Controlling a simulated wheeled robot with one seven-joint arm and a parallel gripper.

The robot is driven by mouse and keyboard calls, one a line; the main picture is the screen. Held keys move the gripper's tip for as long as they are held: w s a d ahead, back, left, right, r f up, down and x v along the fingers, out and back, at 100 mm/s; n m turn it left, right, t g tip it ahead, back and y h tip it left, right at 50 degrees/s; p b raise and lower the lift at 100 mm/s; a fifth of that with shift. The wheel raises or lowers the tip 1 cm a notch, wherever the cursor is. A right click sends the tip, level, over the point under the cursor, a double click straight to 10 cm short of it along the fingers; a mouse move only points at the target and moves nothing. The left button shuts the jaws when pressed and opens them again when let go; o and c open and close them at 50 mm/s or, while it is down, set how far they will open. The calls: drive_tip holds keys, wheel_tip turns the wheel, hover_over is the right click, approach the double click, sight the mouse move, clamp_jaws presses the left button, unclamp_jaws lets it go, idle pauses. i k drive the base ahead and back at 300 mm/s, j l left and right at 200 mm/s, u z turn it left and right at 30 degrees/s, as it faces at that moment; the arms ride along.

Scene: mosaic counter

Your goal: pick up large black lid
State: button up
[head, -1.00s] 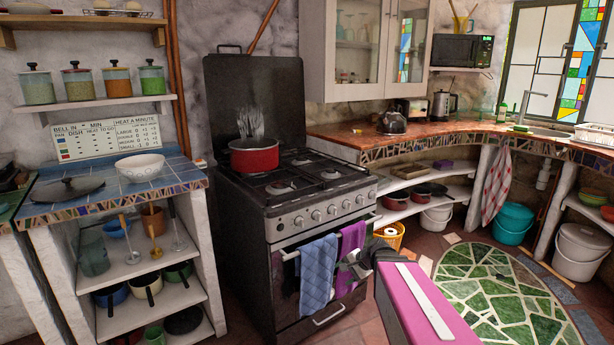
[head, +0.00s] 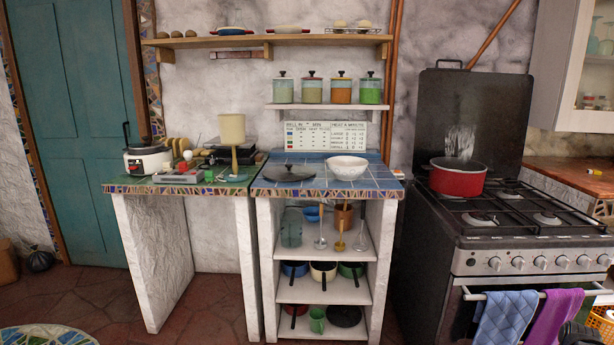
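A large black lid (head: 289,174) lies flat on the blue tiled top of the mosaic counter (head: 318,192), with its knob upward. It is left of a white bowl (head: 347,167) and apart from it. My gripper is not in the head view, so its state does not show.
A red pot (head: 458,178) stands on the stove (head: 500,220) to the right. A shelf with several canisters (head: 311,90) hangs above. The floor in front is mostly clear.

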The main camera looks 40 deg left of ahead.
sight(287, 173)
drive_tip(key=u, duration=1.95)
